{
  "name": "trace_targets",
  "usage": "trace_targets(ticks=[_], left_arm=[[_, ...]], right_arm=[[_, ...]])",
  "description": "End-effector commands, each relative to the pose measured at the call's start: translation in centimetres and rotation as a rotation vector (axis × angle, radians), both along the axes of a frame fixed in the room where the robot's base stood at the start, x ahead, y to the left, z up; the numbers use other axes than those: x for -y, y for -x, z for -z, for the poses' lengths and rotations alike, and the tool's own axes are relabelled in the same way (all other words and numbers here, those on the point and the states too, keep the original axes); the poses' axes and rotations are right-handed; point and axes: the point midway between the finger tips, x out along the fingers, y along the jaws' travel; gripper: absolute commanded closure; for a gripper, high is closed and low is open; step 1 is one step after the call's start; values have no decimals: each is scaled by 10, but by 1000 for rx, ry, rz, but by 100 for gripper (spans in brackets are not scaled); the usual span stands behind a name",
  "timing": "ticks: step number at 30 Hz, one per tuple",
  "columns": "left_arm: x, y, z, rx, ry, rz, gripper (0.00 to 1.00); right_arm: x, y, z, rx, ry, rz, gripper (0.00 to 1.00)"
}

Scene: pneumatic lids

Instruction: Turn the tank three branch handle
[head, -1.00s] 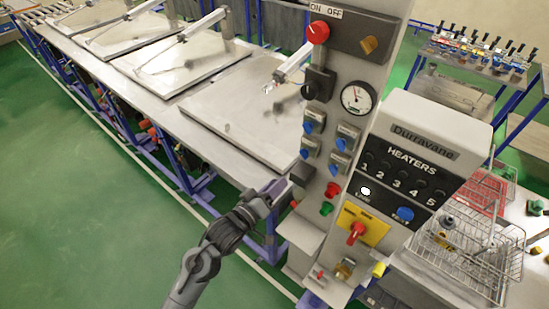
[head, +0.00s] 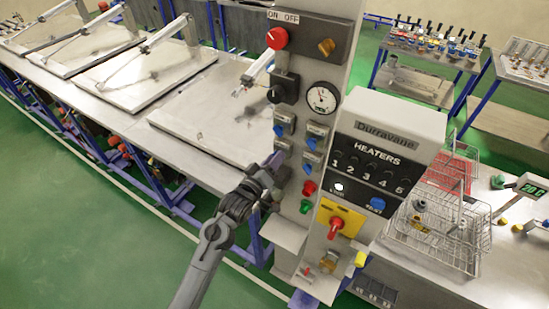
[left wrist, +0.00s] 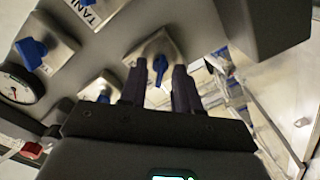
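Several blue-handled valves sit on metal plates on the grey control column, among them upper left (head: 283,127), upper right (head: 317,131), lower left (head: 281,148) and lower right (head: 310,168). My left gripper (head: 274,160) is at the column's left side, close to the lower left valve. In the left wrist view the gripper (left wrist: 160,85) is open, its two dark fingers either side of a blue handle (left wrist: 160,68); contact cannot be told. A "TANK" label (left wrist: 88,12) shows there, its number cut off, so I cannot tell which handle is tank three. My right gripper is not in view.
A red knob (head: 277,39), a gauge (head: 321,98) and red and green buttons (head: 308,188) crowd the same column. The heater box (head: 385,150) juts out to the right. A metal table with plates (head: 225,165) lies behind my left arm.

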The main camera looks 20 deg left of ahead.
Motion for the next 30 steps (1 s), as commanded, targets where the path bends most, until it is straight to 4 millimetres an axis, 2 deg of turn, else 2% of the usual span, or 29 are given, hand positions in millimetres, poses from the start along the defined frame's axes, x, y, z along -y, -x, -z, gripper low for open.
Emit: trace_targets(ticks=[11,16,18,30], left_arm=[[1,-4,0,-1,0,-1,68],[1,-4,0,-1,0,-1,94],[1,-4,0,-1,0,-1,100],[1,-4,0,10,-57,-1,100]], right_arm=[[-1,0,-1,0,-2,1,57],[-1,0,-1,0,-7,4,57],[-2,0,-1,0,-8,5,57],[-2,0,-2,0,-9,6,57]])
